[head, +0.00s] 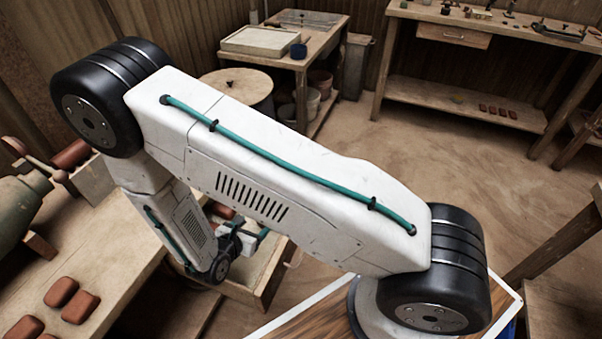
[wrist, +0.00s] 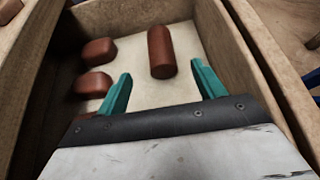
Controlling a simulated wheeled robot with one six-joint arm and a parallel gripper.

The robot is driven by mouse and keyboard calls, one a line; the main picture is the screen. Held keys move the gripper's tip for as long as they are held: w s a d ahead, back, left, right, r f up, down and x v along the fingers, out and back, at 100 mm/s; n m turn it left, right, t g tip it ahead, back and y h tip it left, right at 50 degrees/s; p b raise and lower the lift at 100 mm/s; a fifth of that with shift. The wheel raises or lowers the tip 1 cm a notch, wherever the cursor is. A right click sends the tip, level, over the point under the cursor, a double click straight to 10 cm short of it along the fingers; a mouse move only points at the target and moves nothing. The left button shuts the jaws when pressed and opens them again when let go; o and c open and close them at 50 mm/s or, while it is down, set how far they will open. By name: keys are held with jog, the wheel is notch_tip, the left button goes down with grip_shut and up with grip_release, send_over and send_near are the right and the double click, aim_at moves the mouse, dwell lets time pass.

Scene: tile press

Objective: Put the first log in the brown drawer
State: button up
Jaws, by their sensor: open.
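A red-brown cylindrical log (wrist: 160,52) lies on the pale floor of an open wooden drawer (wrist: 262,62). Two rounded red-brown blocks (wrist: 97,52) lie beside it on the left, near the drawer's left wall. My gripper (wrist: 162,72) is open, with its teal fingers apart over the drawer. The near end of the log lies between the fingertips in the picture, with gaps on both sides and nothing held. In the head view the drawer (head: 271,277) sticks out beside the left table, and my arm hides much of it.
Several red-brown blocks (head: 80,307) lie on the left table (head: 125,285), near a grey-green machine (head: 20,208). A side table (head: 318,48) with a pale tray (head: 262,41) stands at the back. A workbench (head: 410,82) stands at the back right. The middle floor is clear.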

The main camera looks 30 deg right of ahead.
jog(key=s+d+r+m+g, duration=0.15)
jog(key=d+r+m, duration=0.3)
jog(key=r, duration=0.45)
jog(key=s+d+r+m+g, duration=0.1)
jog(key=d+r+m+g, duration=0.3)
jog(key=r, duration=0.5)
jog(key=s+d+r+m+g, duration=0.15)
jog(key=r+m, duration=0.35)
jog(key=r, duration=0.5)
jog(key=s+d+r+m+t+y, duration=0.1)
jog(key=s+r+m+y, duration=0.8)
jog(key=s+r, duration=0.6)
jog(key=s+m, duration=0.2)
jog(key=s, duration=0.2)
jog(key=shift+r+y, duration=0.25)
jog(key=shift+y, duration=0.15)
